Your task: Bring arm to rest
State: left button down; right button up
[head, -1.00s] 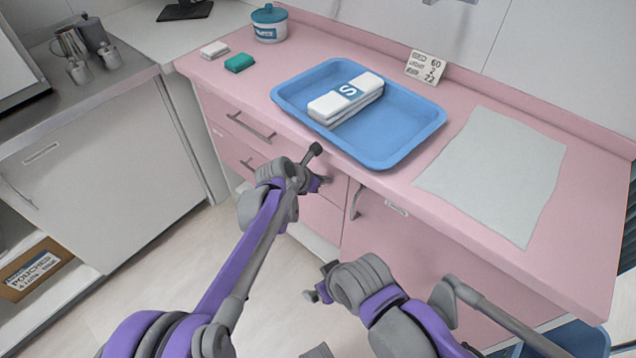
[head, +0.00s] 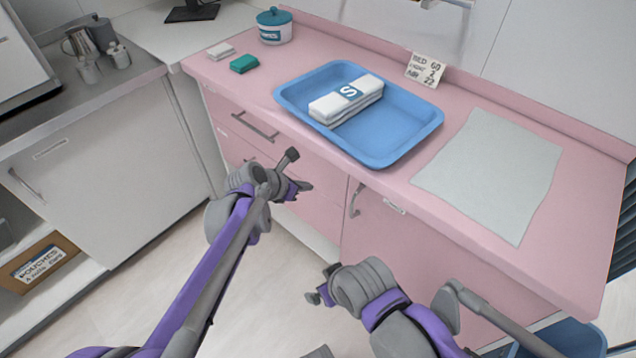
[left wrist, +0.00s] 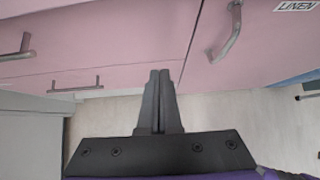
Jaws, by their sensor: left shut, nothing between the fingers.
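My left arm comes in from the left in the head view. Its gripper (head: 305,187) hangs in front of the pink drawers, below the counter top. In the left wrist view its two fingers (left wrist: 158,78) are together with nothing between them. My right gripper (head: 314,294) is lower, near the middle bottom of the head view, in front of the pink cabinet. Its fingers are small and partly turned away, so I cannot tell whether they are open or shut.
On the pink counter (head: 580,180) are a blue tray (head: 405,140) with a white pack (head: 335,105), a card (head: 426,68), a pale sheet (head: 490,170), a lidded jar (head: 274,28) and a green block (head: 244,63). Drawer handles (head: 255,127) stick out near my left gripper.

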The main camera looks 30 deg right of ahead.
pick_arm(q)
jog(key=shift+v, duration=2.25)
